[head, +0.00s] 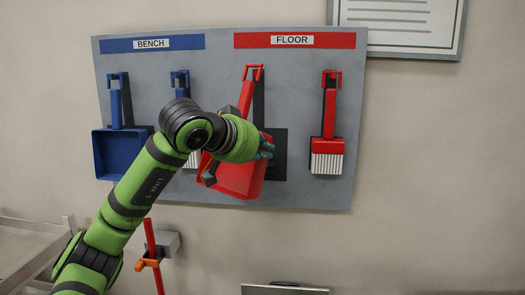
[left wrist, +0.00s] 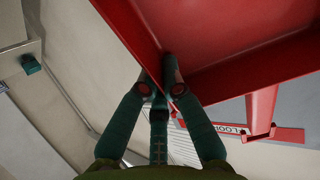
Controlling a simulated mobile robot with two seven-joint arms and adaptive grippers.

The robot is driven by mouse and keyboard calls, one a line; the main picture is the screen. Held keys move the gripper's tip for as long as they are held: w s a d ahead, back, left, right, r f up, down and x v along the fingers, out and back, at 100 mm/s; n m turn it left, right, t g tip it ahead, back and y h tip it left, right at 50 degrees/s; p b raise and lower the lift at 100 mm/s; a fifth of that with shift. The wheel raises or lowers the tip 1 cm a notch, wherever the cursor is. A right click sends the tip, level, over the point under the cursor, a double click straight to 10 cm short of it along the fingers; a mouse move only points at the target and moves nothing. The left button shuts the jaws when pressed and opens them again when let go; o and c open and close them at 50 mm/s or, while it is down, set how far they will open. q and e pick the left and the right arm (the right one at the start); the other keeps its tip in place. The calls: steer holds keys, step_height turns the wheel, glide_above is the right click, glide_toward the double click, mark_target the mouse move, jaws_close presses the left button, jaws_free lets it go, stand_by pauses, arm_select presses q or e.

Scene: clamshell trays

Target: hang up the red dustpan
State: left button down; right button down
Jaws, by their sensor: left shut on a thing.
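The red dustpan (head: 237,183) is in front of the FLOOR side of the grey wall board (head: 312,190). Its handle points up and leans right, with its top end just under the red FLOOR strip (head: 340,41). My left gripper (head: 266,149) is shut on the pan's edge, and my forearm covers part of the pan. In the left wrist view the fingers (left wrist: 163,90) pinch the red rim of the dustpan (left wrist: 245,75). A dark pan-shaped shadow outline (head: 280,155) shows behind it. I cannot tell whether the handle is on a peg.
A red brush (head: 329,120) hangs to the right. A blue dustpan (head: 118,150) and a blue brush (head: 180,80), partly hidden, hang to the left. Below, a red pole (head: 151,240) stands in a wall clip. A framed sheet (head: 398,22) is at top right.

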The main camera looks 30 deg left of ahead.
arm_select(q)
steer(key=shift+w+a, duration=0.3)
steer(key=shift+w, duration=0.3)
steer(key=shift+w+a, duration=0.25)
steer(key=shift+w, duration=0.35)
steer(key=shift+w+a+f+p, duration=0.3)
steer(key=shift+w+f+p, duration=0.1)
steer(key=shift+w+f, duration=0.15)
steer(key=shift+f, duration=0.1)
steer(key=c, duration=1.3)
jaws_free()
steer(key=shift+s, duration=0.1)
steer(key=v, duration=1.2)
